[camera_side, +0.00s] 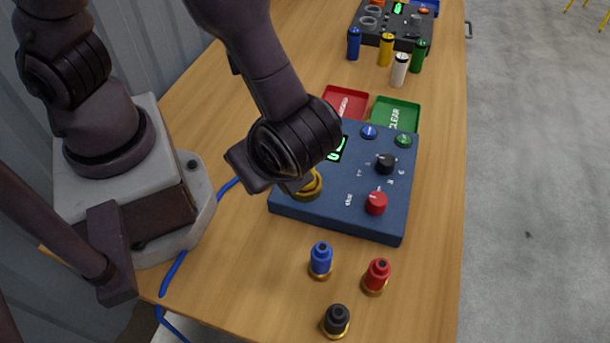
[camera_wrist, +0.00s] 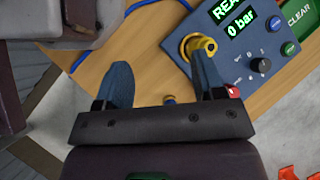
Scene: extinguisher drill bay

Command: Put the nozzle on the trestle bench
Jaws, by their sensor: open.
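A yellow nozzle-like piece with a brass ring stands at the near left corner of the blue console; it shows in the wrist view (camera_wrist: 207,46) and partly behind my gripper in the side view (camera_side: 310,186). Blue (camera_side: 321,260), red (camera_side: 377,276) and black (camera_side: 336,321) pieces with brass bases stand upright on the wooden bench (camera_side: 250,287) in front of the console. My gripper (camera_wrist: 160,72) is open, its two blue fingers apart with nothing held. One finger is close beside the yellow piece; I cannot tell whether they touch.
The blue console (camera_side: 345,213) has knobs, buttons and a green display reading 0 bar. Red (camera_side: 345,101) and green (camera_side: 397,112) trays lie behind it. Several coloured cylinders, including a white one (camera_side: 400,70), stand farther back before a dark device (camera_side: 385,42). A blue hose (camera_side: 175,271) runs along the left.

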